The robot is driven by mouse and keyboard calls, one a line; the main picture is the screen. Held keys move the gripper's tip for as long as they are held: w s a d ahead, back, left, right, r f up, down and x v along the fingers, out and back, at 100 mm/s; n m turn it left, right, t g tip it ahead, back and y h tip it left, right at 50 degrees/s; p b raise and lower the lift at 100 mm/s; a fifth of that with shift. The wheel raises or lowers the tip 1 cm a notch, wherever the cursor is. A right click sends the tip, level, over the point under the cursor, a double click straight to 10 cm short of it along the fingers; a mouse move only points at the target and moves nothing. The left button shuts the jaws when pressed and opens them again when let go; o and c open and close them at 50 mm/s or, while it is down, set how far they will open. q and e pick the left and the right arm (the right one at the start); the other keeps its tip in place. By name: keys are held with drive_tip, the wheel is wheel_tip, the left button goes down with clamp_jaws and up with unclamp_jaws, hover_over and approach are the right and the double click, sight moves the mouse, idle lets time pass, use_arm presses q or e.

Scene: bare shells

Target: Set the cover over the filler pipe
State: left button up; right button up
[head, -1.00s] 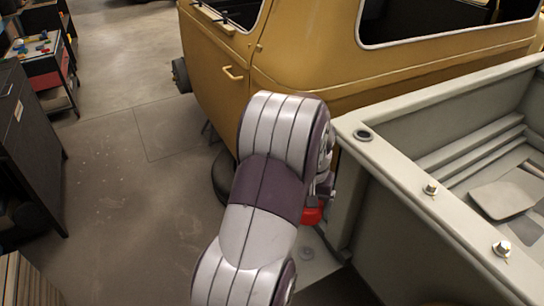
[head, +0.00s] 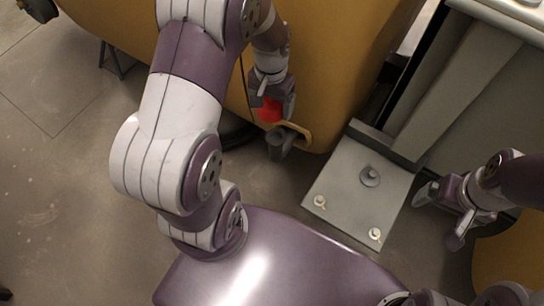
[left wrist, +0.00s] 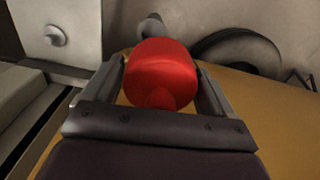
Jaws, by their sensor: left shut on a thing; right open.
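The red cover (head: 268,111) is held between the fingers of my left gripper (head: 273,104), beside the ochre vehicle body. In the left wrist view the rounded red cover (left wrist: 160,72) sits between both fingers. The filler pipe (head: 281,142) is a short dark grey tube at the ochre body, just below the cover in the head view. The cover looks apart from it; the exact gap is unclear. In the left wrist view the pipe (left wrist: 152,24) is partly hidden behind the cover. My right gripper (head: 439,216) is open and empty at the right.
A pale plate (head: 345,190) with a large knob and two small bolts lies right of the pipe. An ochre bracket (head: 298,130) is beside the pipe. The pale truck bed (head: 480,70) stands at the right. A dark tyre (left wrist: 238,47) shows in the left wrist view.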

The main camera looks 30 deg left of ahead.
use_arm(q)
drive_tip(key=b, duration=0.1)
approach(276, 137)
drive_tip(key=shift+d+m, duration=0.1)
drive_tip(key=shift+m, duration=0.2)
wheel_tip(276, 137, down, 7)
drive_tip(key=shift+f+b, duration=0.1)
drive_tip(key=shift+b, duration=0.75)
drive_tip(key=shift+f, duration=0.4)
use_arm(e)
drive_tip(key=f, duration=0.4)
drive_tip(key=shift+d+f, duration=0.15)
drive_tip(key=shift+d, duration=0.15)
